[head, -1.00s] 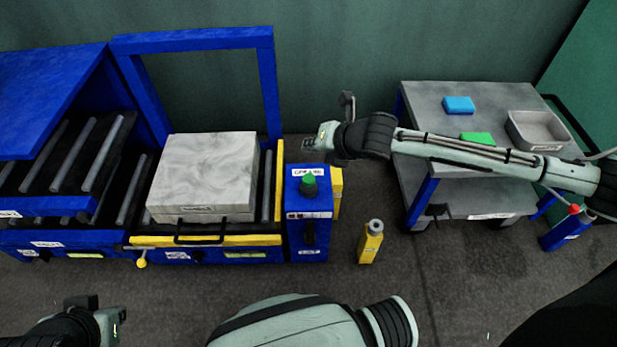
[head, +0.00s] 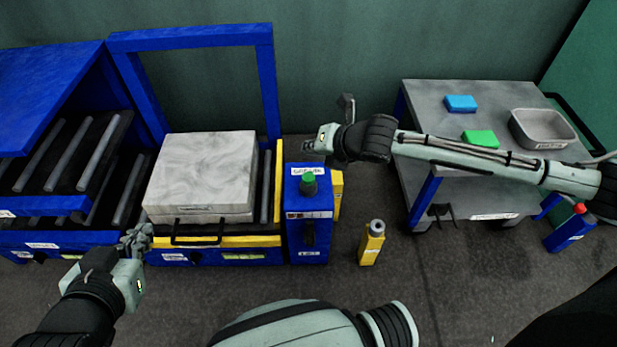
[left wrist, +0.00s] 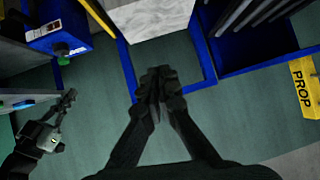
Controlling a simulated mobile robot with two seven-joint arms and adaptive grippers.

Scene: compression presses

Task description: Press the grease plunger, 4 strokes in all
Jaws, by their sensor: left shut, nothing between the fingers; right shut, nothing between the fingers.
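The plunger appears to be the green knob (head: 308,183) on top of a blue box (head: 307,225) right of the press; its blurred label seems to read GREASE. The knob also shows in the left wrist view (left wrist: 62,48). My left gripper (head: 138,238) is shut and empty at the front left corner of the press, well left of the knob. In the left wrist view its closed fingers (left wrist: 157,84) point ahead with nothing between them. My right gripper (head: 347,105) is shut and empty, behind and right of the blue box; it also shows in the left wrist view (left wrist: 66,100).
A pale marbled block (head: 203,172) lies on the press bed under a blue frame (head: 190,38). A yellow bottle-like object (head: 371,243) stands on the floor right of the box. A grey cart (head: 425,100) carries blue and green blocks and a grey tray (head: 545,128).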

